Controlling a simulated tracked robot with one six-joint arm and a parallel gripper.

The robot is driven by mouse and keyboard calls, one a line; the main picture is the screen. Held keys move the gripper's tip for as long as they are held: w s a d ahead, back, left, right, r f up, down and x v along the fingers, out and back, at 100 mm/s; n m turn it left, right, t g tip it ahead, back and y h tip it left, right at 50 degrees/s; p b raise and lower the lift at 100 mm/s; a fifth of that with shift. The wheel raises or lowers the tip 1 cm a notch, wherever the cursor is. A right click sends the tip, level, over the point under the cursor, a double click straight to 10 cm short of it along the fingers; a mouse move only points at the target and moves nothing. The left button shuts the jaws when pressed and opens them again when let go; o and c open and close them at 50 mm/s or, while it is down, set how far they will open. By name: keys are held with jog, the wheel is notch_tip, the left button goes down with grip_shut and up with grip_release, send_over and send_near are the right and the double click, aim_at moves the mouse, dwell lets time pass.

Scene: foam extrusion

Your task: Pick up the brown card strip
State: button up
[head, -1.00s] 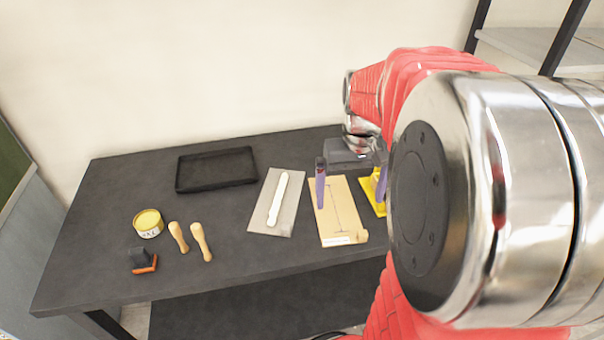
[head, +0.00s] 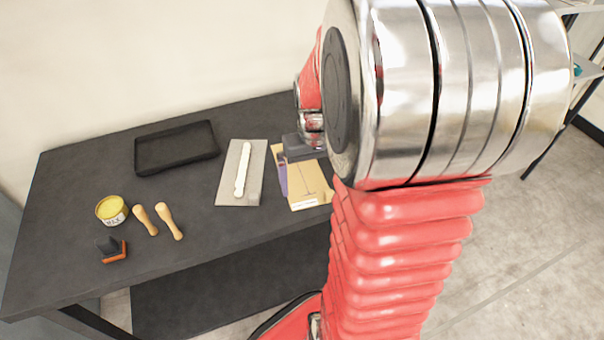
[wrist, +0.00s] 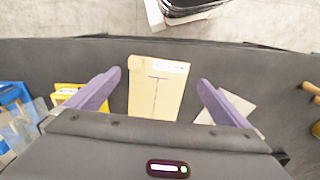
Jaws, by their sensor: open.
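The brown card strip (head: 308,184) lies flat on the dark table, a tan piece with a thin dark T-shaped line and a pale label at its near end. The arm hides its right side in the head view. In the wrist view the card (wrist: 156,100) lies between my two purple fingers, its label end pointing up the picture. My gripper (wrist: 159,78) is open and empty, with a finger on either side of the card. In the head view one finger shows beside the card's left edge; the other is hidden. I cannot tell the height above the table.
A grey sheet (head: 226,190) with a white strip (head: 243,168) lies left of the card. A black tray (head: 177,148), yellow tin (head: 112,210), wooden-handled tools (head: 168,222) and orange-black block (head: 112,250) are farther left. A yellow item (wrist: 72,94) flanks the gripper.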

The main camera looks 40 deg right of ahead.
aim_at(312, 201)
jog(key=shift+f, duration=0.15)
jog(key=shift+s+f, duration=0.1)
jog(key=shift+f, duration=2.45)
jog(key=shift+c, duration=0.6)
jog(key=c, duration=0.6)
